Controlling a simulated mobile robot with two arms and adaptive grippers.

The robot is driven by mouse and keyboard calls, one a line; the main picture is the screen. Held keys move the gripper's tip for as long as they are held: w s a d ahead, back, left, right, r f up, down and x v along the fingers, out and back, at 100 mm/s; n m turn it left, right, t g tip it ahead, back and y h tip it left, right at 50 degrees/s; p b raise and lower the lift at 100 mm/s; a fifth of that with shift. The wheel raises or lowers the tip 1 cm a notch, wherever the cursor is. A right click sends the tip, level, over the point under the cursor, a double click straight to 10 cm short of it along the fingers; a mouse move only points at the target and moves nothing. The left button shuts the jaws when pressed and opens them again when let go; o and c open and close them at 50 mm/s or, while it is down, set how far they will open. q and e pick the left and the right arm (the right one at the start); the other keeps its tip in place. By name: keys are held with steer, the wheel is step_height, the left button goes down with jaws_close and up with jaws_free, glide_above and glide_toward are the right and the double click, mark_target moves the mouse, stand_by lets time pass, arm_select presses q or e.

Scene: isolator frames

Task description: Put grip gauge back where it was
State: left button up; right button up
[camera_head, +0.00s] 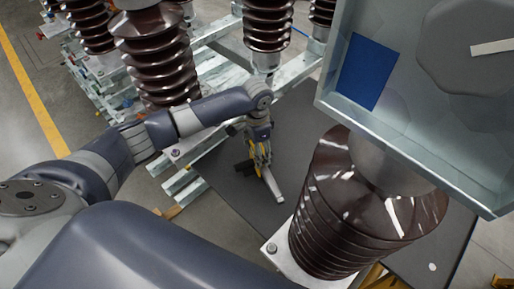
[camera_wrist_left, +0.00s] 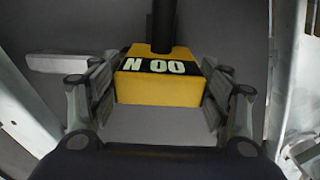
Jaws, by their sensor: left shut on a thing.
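The grip gauge (camera_wrist_left: 158,88) is a yellow block with a black band and white lettering, seen between my left gripper's two fingers in the wrist view. A dark post rises from its far side. In the head view my left gripper (camera_head: 261,158) points down, shut on the gauge, just above the dark grey mat (camera_head: 222,172). The fingers hide most of the gauge there; whether it touches the mat I cannot tell. A pale grey bar (camera_head: 272,185) extends from beside the fingers; it also shows at the left in the wrist view (camera_wrist_left: 58,63). My right gripper is not in view.
A large brown ribbed insulator (camera_head: 325,225) stands close to the right of my left gripper. A metal cabinet with a blue panel (camera_head: 366,72) overhangs at the upper right. More ribbed insulators (camera_head: 160,60) stand on steel frames behind. The mat's near-left part is bare.

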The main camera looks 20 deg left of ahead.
arm_select(q)
steer(key=o, duration=2.1)
steer(key=shift+f, duration=0.1)
